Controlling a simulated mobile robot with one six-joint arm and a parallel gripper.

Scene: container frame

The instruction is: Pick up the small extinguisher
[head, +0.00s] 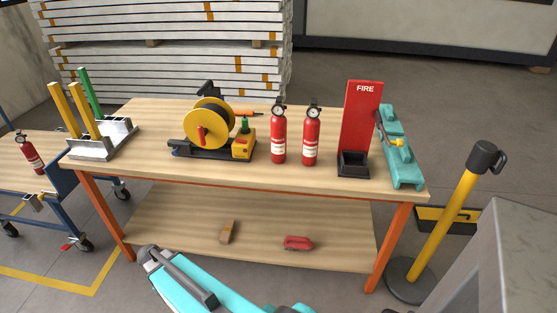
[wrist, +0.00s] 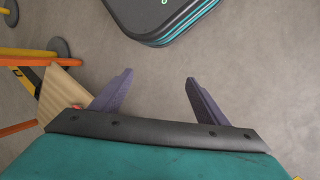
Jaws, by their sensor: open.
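Two red fire extinguishers stand upright side by side on the workbench top, a left one (head: 278,137) and a right one (head: 311,138). They look close in size, the left one slightly taller. A third red extinguisher (head: 29,153) is on the blue-framed cart at the far left, leaning in the picture. I cannot tell for sure which is the small one. My gripper (wrist: 159,79) is open and empty in the wrist view, with bare floor between its dark fingers. No extinguisher shows in the wrist view.
On the workbench (head: 215,178), a yellow cable reel (head: 209,124) stands left of the extinguishers and a red FIRE stand (head: 360,125) right of them. A teal tool (head: 402,160) lies at the right end. A yellow post (head: 450,215) stands right of the bench.

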